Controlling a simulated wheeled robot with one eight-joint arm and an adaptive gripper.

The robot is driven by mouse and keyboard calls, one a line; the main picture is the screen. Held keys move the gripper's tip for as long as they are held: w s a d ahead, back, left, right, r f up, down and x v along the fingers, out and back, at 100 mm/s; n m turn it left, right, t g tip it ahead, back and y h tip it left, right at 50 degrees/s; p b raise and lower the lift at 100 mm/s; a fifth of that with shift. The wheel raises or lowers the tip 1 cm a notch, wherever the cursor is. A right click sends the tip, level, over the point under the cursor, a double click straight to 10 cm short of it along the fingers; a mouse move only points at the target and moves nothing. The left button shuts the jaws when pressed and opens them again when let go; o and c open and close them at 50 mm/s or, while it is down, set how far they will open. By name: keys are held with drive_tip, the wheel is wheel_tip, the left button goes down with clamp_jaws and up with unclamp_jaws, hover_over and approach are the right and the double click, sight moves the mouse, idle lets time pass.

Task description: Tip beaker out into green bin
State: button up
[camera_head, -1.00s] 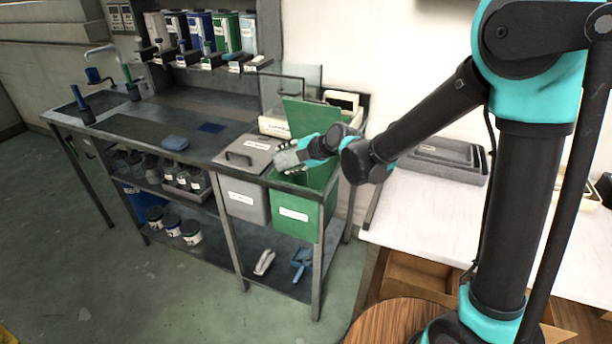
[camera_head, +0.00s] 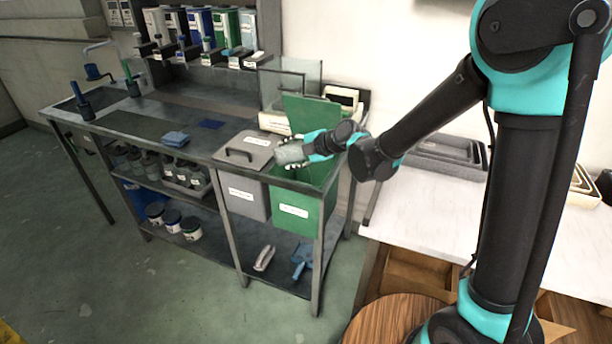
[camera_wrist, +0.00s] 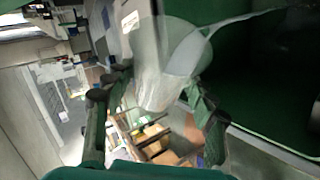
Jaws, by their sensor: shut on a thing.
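The green bin (camera_head: 297,212) is set into the right end of the bench with its green lid (camera_head: 308,113) raised behind it. My gripper (camera_head: 299,153) is above the bin's opening, shut on the clear beaker (camera_head: 289,154). In the head view the beaker lies roughly sideways, pointing left. In the wrist view the beaker (camera_wrist: 165,75) sits between the two fingers (camera_wrist: 158,112), with the green bin's dark inside (camera_wrist: 265,75) beside it. I cannot make out whether anything is still in the beaker.
A grey bin (camera_head: 246,195) with its lid shut (camera_head: 246,150) stands just left of the green bin. A clear upright panel (camera_head: 283,85) and a white device (camera_head: 341,98) are behind.

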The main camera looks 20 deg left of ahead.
drive_tip(key=shift+w+d+r+y+p, duration=0.1)
drive_tip(key=shift+d+r+y+p, duration=0.1)
drive_tip(key=shift+y+p, duration=0.25)
drive_tip(key=shift+w+d+r+m+g, duration=0.1)
drive_tip(key=shift+r+m+g, duration=0.05)
drive_tip(key=shift+m+g, duration=0.2)
drive_tip(key=shift+w+d+r+m+g+y, duration=0.4)
drive_tip(key=shift+m+y, duration=0.25)
drive_tip(key=shift+y, duration=0.4)
drive_tip(key=shift+s+a+f+n+t+h, duration=0.2)
drive_tip(key=shift+s+a+n+t+h, duration=0.2)
drive_tip(key=shift+s+n+h, duration=0.1)
drive_tip(key=shift+a+f+n+h, duration=0.2)
drive_tip(key=shift+f+n+h, duration=0.2)
drive_tip(key=shift+h, duration=0.3)
drive_tip(key=shift+t, duration=0.25)
